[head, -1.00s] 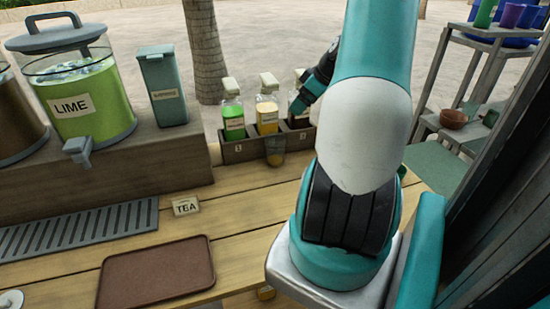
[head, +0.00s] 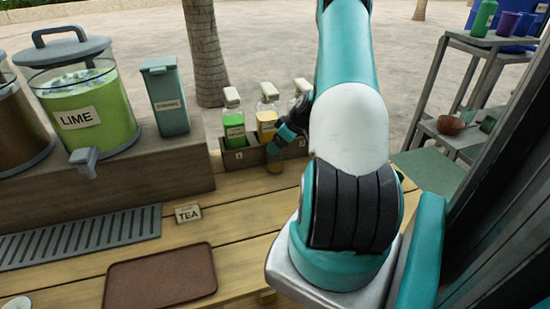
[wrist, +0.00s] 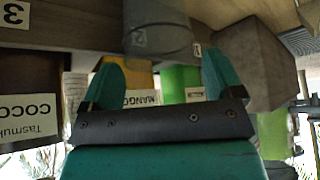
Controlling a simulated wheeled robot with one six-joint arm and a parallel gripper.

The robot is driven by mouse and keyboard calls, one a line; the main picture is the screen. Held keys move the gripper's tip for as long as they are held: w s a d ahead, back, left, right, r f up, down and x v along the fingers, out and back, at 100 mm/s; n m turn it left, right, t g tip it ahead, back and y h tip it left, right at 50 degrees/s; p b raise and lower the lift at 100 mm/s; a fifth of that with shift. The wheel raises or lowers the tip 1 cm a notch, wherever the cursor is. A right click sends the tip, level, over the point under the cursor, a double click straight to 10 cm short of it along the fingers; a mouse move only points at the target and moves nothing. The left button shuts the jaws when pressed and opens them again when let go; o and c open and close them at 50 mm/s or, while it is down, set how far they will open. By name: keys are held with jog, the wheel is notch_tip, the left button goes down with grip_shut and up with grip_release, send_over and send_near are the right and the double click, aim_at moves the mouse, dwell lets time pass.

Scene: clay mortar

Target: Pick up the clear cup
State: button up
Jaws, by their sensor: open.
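The clear cup (wrist: 160,36) is a grey, see-through cup with a small label, in the upper middle of the wrist view, which is upside down. My gripper (wrist: 165,62) is open, with its teal fingers to either side below the cup in that picture. The cup looks just beyond the fingertips, not held. In the head view, the cup (head: 275,165) shows small in front of the bottle rack, partly hidden by my gripper (head: 279,146).
Syrup bottles (head: 233,124) stand in a dark numbered rack (head: 238,158) right behind the cup. A lime dispenser (head: 92,115) is on a raised block at left. A TEA sign (head: 188,213) and brown tray (head: 160,277) are on the wooden counter, which has bare planks between.

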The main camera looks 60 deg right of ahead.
jog(key=shift+x, duration=1.05)
jog(key=shift+c, duration=0.2)
jog(key=c, duration=1)
jog(key=shift+r, duration=0.1)
